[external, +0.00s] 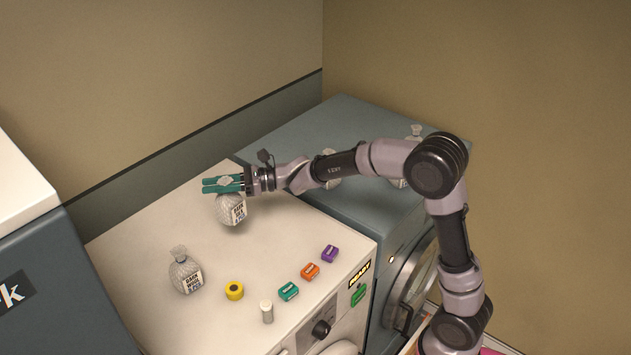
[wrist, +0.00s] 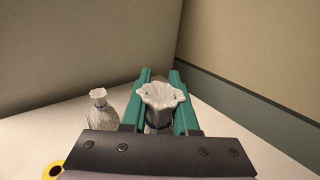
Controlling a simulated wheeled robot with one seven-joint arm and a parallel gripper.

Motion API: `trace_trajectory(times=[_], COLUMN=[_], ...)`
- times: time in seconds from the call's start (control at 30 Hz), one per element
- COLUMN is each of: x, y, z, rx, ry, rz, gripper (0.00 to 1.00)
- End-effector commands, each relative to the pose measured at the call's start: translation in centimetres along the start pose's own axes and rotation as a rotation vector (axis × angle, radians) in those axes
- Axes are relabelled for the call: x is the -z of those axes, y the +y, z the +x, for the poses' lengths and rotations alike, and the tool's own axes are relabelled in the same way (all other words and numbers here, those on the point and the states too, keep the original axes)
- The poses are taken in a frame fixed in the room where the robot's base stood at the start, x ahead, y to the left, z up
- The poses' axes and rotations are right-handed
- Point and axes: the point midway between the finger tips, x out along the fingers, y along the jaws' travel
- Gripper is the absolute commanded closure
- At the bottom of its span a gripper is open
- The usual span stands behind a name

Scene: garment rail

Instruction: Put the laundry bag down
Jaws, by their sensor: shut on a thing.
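My gripper (external: 222,184) has green fingers and is shut on the gathered neck of a translucent white laundry bag (external: 231,210) with a printed label. The bag hangs upright below the fingers, over the back part of the white machine top (external: 150,232). I cannot tell whether its bottom touches the surface. In the wrist view the bag's ruffled top (wrist: 160,95) shows between the green fingers, and its lower part is hidden. A second, similar bag (external: 185,272) stands on the white top nearer the front left. It also shows in the wrist view (wrist: 101,112), left of the fingers.
A yellow roll (external: 234,290), a small white cylinder (external: 266,311) and teal (external: 288,291), orange (external: 310,271) and purple (external: 329,253) items lie along the front. More bags (external: 414,133) stand on the blue-grey machine (external: 345,112) behind my arm. The white top's left back is clear.

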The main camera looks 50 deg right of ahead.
Motion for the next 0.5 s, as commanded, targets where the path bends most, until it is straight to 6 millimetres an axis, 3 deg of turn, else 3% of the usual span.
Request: trace_trajectory(times=[0.27, 0.5], x=[-0.7, -0.9], y=[-12.5, -22.3], z=[-7.0, -15.9], rx=[0.130, 0.241], ry=[-0.018, -0.023], rz=[-0.006, -0.011], gripper=[1.00, 1.00])
